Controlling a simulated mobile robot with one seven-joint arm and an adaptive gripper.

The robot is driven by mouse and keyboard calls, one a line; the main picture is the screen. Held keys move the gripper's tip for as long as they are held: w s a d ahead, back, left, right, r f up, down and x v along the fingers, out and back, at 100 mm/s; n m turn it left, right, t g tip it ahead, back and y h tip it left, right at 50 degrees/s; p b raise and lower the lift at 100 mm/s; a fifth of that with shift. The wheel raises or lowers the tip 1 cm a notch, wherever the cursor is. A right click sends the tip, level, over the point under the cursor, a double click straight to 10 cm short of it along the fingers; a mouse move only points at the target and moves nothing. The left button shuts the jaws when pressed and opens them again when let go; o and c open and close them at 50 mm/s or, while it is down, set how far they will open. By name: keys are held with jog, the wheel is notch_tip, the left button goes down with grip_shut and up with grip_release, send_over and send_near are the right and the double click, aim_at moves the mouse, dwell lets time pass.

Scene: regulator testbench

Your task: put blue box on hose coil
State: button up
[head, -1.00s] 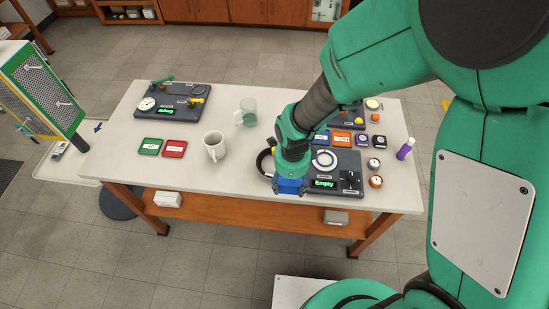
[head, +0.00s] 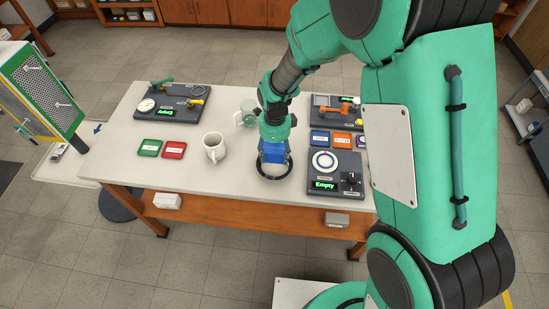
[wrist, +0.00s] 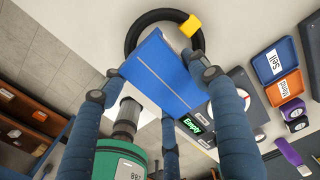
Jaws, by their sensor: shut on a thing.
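The blue box (head: 274,153) is held in my gripper (head: 273,150), above the hose coil in the head view. In the wrist view the blue box (wrist: 163,73) sits between the fingers of my gripper (wrist: 160,82), which is shut on it. The hose coil (head: 266,176) is a black ring on the table, partly hidden behind the box and gripper. In the wrist view the black hose coil (wrist: 134,34) with a yellow clip (wrist: 192,25) shows beyond the box, which covers part of it. I cannot tell whether box and coil touch.
A dark panel reading "Empty" (head: 323,184) stands just right of the coil. Red (head: 174,150) and green (head: 149,147) trays lie farther left. The table front edge (head: 230,183) is close to the coil.

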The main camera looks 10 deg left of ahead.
aim_at(274, 158)
jog(key=shift+w+a, duration=0.1)
jog(key=shift+w, duration=0.1)
jog(key=shift+f, duration=1.75)
jog(key=shift+f+b, duration=0.1)
jog(key=shift+b, duration=0.25)
jog(key=o, duration=1.3)
jog(key=shift+c, duration=0.2)
notch_tip(274, 158, up, 12)
jog(key=shift+f+p, duration=0.1)
jog(key=shift+p, duration=0.7)
jog(key=shift+r, duration=0.25)
